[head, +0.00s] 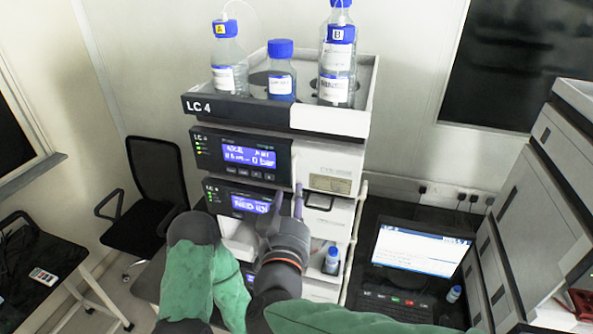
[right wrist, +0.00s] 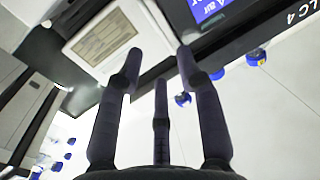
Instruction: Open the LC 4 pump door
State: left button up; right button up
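The LC 4 stack (head: 262,112) stands in the middle of the head view. Its upper module, the pump (head: 212,152), shows a bar reading on a blue display and has a white right-hand front panel with a label (head: 330,183). That labelled panel (right wrist: 103,40) also shows in the right wrist view. My right gripper (head: 298,192) is raised in front of the stack, close to the pump's lower edge. In the right wrist view its fingers (right wrist: 160,68) are spread and empty, with the pump front beyond them; I cannot tell whether they touch it. My left gripper is not visible.
Several blue-capped bottles (head: 281,80) stand on the stack's top tray (head: 358,112). Another module with a blue display (head: 222,200) sits below the pump. A laptop (head: 420,247) is to the right, beside another instrument stack (head: 535,190). A black chair (head: 155,170) stands left.

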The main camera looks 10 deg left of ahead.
aim_at(324, 174)
jog(key=w, duration=0.2)
jog(key=w+a+p, duration=0.1)
jog(key=w, duration=0.5)
jog(key=shift+w+a, duration=0.15)
jog(key=shift+a, duration=0.05)
jog(key=shift+c, duration=0.3)
grip_shut()
